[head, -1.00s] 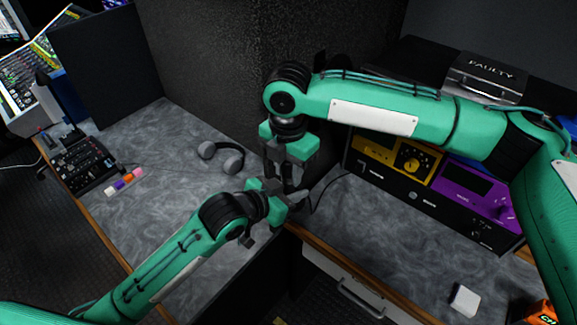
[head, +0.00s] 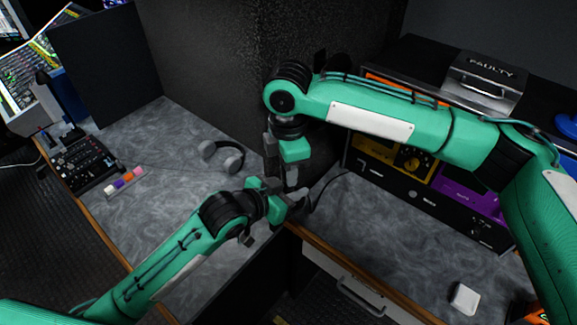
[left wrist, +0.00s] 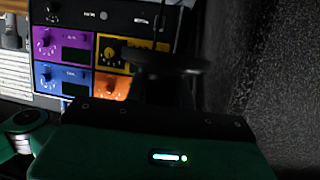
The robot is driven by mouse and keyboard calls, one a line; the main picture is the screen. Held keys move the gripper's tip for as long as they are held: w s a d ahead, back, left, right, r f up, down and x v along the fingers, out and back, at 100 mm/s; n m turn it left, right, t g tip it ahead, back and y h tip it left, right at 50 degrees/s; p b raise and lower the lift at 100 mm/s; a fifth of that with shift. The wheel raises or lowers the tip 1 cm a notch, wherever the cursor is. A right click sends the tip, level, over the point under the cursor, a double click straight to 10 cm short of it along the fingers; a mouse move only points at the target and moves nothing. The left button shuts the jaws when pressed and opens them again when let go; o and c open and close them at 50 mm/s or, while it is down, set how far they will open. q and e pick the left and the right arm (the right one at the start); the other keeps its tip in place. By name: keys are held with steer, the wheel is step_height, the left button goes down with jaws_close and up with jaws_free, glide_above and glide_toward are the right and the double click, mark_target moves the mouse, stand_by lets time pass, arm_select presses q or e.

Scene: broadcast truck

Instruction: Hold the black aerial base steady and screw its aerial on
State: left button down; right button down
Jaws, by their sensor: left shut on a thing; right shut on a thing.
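My left gripper (head: 287,197) is shut on the black aerial base, over the gap by the table corner. In the left wrist view the base shows as a dark, blurred disc (left wrist: 168,62) on a dark block just beyond the gripper. My right gripper (head: 282,172) points down directly above the left one and is shut on the aerial. The aerial is mostly hidden by the fingers; a thin dark upright rod (left wrist: 178,28) shows above the disc in the left wrist view. I cannot tell how far the threads are engaged.
A black cable (head: 318,187) runs beside the grippers. A rack with yellow and purple modules (head: 465,190) stands at right, with a box marked FAULTY (head: 487,80) above. Grey headphones (head: 222,155) lie on the left worktop. A dark partition (head: 215,70) rises close behind. A white block (head: 464,298) lies front right.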

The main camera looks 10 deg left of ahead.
steer(key=c, duration=1.1)
jaws_free()
steer(key=shift+r, duration=0.1)
steer(key=shift+r, duration=2.2)
steer(key=shift+c, duration=0.5)
